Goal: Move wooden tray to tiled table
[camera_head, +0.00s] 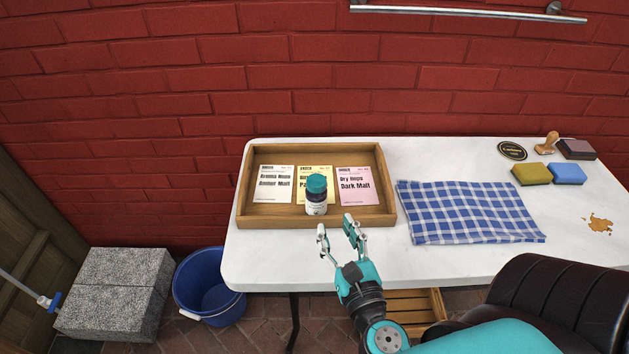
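The wooden tray (262,221) lies on the left part of a white-topped table (376,269) against the brick wall. Inside it are three paper cards: a white one (276,188), a yellow one partly hidden, and a pink one (354,187). A small bottle with a teal cap (316,197) stands upright in the tray in front of the yellow card. My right gripper (338,230) is open and empty, just in front of the tray's near edge, with its fingers apart. I cannot tell whether it touches the tray. My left gripper is not in view. No tiled table shows.
A blue checked cloth (468,212) lies right of the tray. A blue bucket (207,287) and a grey block (114,293) stand on the floor at left. A wooden crate (411,307) is under the table.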

